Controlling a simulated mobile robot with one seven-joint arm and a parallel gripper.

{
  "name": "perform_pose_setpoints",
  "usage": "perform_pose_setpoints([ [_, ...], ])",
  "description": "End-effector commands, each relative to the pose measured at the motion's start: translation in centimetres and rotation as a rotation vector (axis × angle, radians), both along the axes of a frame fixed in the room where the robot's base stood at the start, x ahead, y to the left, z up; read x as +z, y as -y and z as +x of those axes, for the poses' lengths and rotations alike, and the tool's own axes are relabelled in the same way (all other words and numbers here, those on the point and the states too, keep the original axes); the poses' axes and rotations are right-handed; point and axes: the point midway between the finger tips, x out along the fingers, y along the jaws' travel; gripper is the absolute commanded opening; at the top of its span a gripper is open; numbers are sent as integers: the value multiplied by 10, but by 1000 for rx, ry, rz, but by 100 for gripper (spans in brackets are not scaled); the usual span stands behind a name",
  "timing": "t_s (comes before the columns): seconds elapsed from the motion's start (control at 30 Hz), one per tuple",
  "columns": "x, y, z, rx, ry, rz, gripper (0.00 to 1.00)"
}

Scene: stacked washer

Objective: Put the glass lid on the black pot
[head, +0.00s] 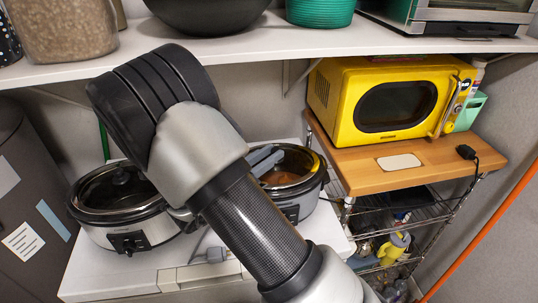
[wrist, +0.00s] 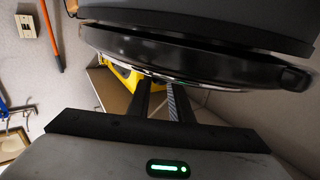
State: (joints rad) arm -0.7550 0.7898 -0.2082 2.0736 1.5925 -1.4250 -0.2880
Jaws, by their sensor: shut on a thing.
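Two slow-cooker pots stand side by side on the white top. The right one, with a dark rim (head: 320,178), has brown showing through its top. My gripper (head: 265,158) is over this pot, partly hidden by my arm. The wrist view looks upside down. There, my gripper's fingers (wrist: 163,100) reach to the silver-edged glass lid (wrist: 190,82), which lies against the black pot (wrist: 215,45). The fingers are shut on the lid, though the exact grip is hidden. I cannot tell whether the lid rests fully on the rim.
The left pot (head: 118,215) wears its own glass lid. A yellow microwave (head: 385,100) stands on a wooden-topped rack (head: 430,165) to the right. A white shelf (head: 290,42) with containers runs above. A grey cylinder (head: 30,190) stands at far left.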

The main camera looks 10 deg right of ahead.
Motion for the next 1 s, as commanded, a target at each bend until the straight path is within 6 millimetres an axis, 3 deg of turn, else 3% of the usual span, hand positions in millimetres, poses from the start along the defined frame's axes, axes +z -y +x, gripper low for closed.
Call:
perform_pose_setpoints([
  [0.03,1,0,0,0,2,-1,21],
  [0.17,1,0,0,0,2,-1,41],
  [0.57,-1,-8,-4,4,-1,2,41],
  [1.0,-1,-87,-62,5,1,1,41],
])
